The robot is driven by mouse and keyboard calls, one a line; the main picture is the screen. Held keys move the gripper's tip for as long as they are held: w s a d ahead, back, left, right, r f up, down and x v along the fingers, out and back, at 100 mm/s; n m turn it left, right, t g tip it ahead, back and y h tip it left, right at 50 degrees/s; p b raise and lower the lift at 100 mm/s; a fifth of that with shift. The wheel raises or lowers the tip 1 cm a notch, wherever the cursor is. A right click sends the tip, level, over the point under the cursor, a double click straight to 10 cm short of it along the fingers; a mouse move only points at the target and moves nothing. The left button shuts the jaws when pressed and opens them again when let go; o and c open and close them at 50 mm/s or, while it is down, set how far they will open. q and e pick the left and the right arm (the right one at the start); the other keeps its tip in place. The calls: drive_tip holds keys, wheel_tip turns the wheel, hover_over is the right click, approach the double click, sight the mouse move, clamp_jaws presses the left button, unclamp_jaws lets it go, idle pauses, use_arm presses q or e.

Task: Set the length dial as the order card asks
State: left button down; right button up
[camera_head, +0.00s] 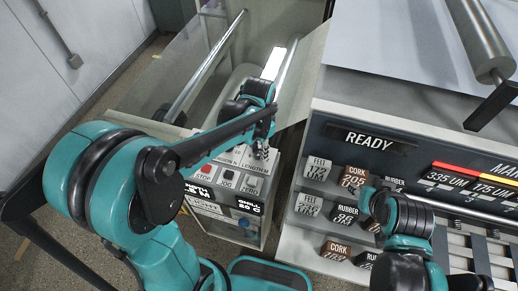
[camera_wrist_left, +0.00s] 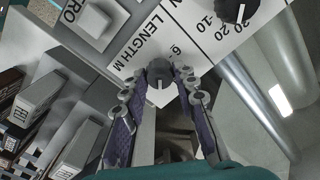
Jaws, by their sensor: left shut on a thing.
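The length dial (camera_wrist_left: 159,70) is a small dark knob with a white pointer mark, beside the printed words LENGTH M in the left wrist view. My left gripper (camera_wrist_left: 160,88) is shut on it, with one finger on each side. In the head view my left gripper (camera_head: 262,148) reaches down to the control panel (camera_head: 222,170) and hides the dial. Only a 6 shows clearly on the dial's scale; the set value cannot be read. I cannot make out an order card. My right arm shows at the lower right, near the labelled blocks; its gripper (camera_head: 372,200) is unclear.
A second black dial (camera_wrist_left: 238,8) sits close to the length dial. The panel also has a red stop button (camera_head: 206,169). Labelled blocks (camera_head: 317,168) stand on the machine at right, under a READY display (camera_head: 366,140). Metal rods (camera_head: 208,65) lie behind the panel.

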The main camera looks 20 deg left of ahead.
sight(259, 152)
use_arm(q)
drive_tip(key=c, duration=1.2)
unclamp_jaws()
wheel_tip(259, 152, up, 12)
